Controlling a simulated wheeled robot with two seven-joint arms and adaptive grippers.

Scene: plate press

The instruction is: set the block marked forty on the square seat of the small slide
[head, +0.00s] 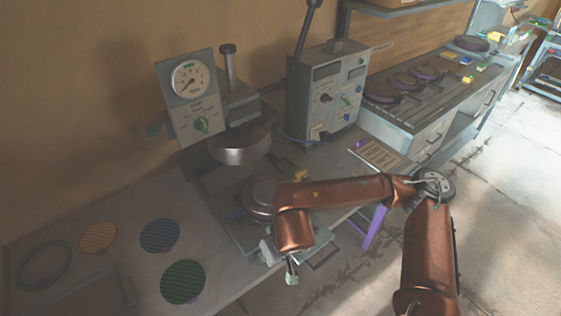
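My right arm comes in from the right, and its gripper (286,265) hangs at the front edge of the bench, below the press. A small pale grey-green piece (292,279) shows at the gripper's lower end. I cannot tell whether it is a fingertip or a held block, and no marking can be read. A grey frame or handle (321,257) juts from the bench edge just right of the gripper. I cannot tell whether it belongs to the small slide. The square seat cannot be made out. My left gripper is not in view.
The press head (240,147) hangs over a round plate (259,197), partly behind my arm. Orange (98,237), blue (160,235) and green (183,282) discs lie at left. A control box (326,91) stands behind. Purple-rimmed plates (424,72) lie on the far counter. Floor at right is open.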

